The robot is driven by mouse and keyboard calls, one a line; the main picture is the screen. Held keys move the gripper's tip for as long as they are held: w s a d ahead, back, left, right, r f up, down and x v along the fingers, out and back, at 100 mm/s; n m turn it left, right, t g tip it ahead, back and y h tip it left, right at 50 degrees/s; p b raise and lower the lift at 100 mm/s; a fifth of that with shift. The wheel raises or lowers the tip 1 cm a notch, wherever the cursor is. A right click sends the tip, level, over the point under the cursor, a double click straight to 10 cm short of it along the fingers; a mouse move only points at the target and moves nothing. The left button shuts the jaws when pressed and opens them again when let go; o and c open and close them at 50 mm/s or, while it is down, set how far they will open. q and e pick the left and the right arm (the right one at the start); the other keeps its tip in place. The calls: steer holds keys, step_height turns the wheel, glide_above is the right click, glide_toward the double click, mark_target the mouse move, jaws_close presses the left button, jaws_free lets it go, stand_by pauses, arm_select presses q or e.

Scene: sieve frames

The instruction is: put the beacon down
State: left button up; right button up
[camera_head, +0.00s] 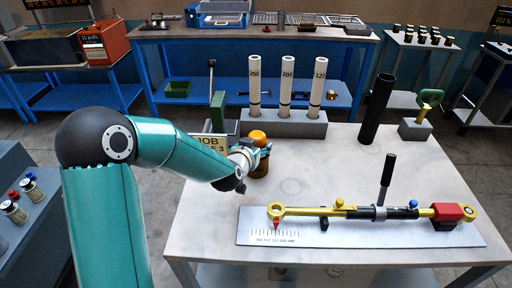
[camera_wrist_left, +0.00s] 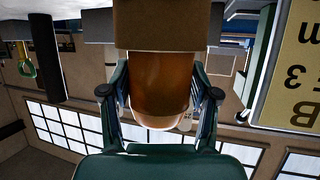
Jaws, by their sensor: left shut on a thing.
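In the left wrist view the amber beacon (camera_wrist_left: 160,75) fills the middle, between the two fingers. My left gripper (camera_head: 258,155) is shut on it from the left side. I cannot tell whether the beacon's bottom touches the table. My right gripper does not show.
The JOB sign (camera_head: 210,146) stands close to the gripper. Tubes in a grey block (camera_head: 285,122) stand behind. A dark tube (camera_head: 376,110) and a gauge board (camera_head: 360,232) with a yellow-ended rod are to the right. The table's middle is clear.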

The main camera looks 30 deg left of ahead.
arm_select(q)
steer(key=shift+f, duration=0.2)
steer(key=o, duration=1.4)
steer(key=b+v, duration=0.1)
steer(key=v, duration=1.1)
steer(key=shift+r, duration=0.1)
